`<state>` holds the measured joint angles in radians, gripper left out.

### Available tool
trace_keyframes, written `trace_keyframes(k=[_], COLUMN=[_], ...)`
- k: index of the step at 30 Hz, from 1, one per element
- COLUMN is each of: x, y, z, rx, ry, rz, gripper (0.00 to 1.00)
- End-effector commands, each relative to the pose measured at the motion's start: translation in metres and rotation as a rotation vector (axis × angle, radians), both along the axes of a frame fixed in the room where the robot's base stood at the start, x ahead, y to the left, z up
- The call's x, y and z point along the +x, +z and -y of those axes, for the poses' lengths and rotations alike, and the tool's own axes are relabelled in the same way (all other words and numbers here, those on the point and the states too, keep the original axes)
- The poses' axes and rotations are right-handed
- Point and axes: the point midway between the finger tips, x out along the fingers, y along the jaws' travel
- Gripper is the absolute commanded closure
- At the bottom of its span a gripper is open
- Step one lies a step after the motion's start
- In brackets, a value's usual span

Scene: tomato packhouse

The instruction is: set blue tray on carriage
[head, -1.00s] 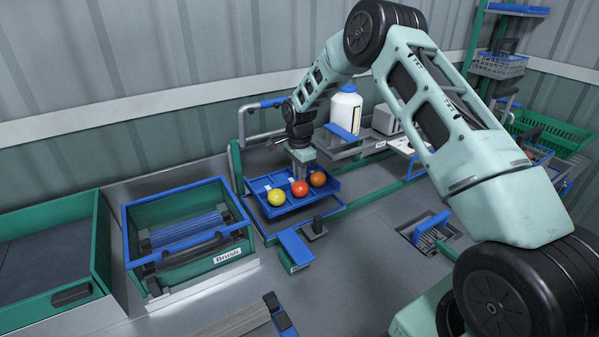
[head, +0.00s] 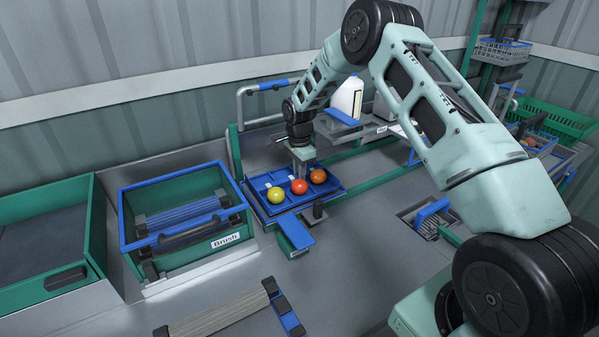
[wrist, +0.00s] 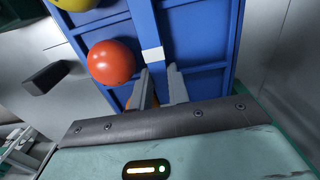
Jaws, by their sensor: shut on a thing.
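The blue tray (head: 262,186) is shallow and divided into compartments. It carries a yellow, a red and an orange tomato. My gripper (head: 300,170) comes down from above and is shut on the tray near its middle. In the wrist view the two fingers (wrist: 160,86) close on the tray's divider (wrist: 146,22) beside a white label, next to the red tomato (wrist: 111,62). The tray is over the green-framed carriage (head: 235,153) and looks level. The carriage is mostly hidden beneath it, and I cannot tell whether they touch.
A green bin with a blue rim labelled Brush (head: 222,241) stands left of the tray. A blue paddle (head: 297,233) and a dark post (head: 319,211) are close in front. A white bottle (head: 347,96) stands behind.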

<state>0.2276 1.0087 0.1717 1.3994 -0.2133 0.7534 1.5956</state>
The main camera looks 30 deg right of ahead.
Motion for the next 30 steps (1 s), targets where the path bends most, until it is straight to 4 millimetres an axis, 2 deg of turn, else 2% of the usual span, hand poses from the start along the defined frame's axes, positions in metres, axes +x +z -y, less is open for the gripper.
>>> trace_keyframes(k=[30], x=[0.0003], y=[-0.0082], z=[-0.0003], rx=[0.0], ry=[0.0], rz=[0.001], gripper=[1.0])
